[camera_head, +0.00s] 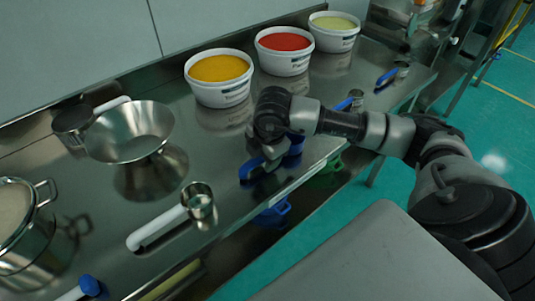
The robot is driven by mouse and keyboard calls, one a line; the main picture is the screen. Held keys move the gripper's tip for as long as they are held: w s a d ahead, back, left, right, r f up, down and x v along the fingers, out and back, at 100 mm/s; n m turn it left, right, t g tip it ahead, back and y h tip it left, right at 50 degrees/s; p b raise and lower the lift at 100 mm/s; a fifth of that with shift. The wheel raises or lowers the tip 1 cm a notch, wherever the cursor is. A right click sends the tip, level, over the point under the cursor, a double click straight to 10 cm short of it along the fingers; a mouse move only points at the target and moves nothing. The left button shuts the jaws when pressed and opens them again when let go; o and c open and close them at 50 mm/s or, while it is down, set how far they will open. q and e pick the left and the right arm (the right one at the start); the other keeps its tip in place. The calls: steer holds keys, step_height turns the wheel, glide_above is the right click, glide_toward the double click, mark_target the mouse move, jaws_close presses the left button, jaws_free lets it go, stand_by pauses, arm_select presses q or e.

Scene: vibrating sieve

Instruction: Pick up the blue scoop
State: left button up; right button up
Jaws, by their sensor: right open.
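A blue scoop (293,148) lies on the steel table near its front edge, partly hidden by my right gripper. One blue end shows to the right of the gripper and another blue part shows at its lower left. My right gripper (267,160) points down over the scoop with its jaws open. Whether the fingers touch the scoop cannot be told. My left gripper is not in view.
Tubs of yellow (222,93), red (284,62) and pale green (333,43) contents stand at the back. A steel bowl (130,140), a white-handled cup (199,203) and a pot (25,245) are left. Blue-handled cups (356,97) lie right.

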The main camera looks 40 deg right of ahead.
steer(key=shift+f, duration=0.45)
steer(key=shift+c, duration=0.3)
steer(key=shift+r, duration=0.1)
steer(key=c, duration=0.9)
steer(key=shift+c, duration=0.2)
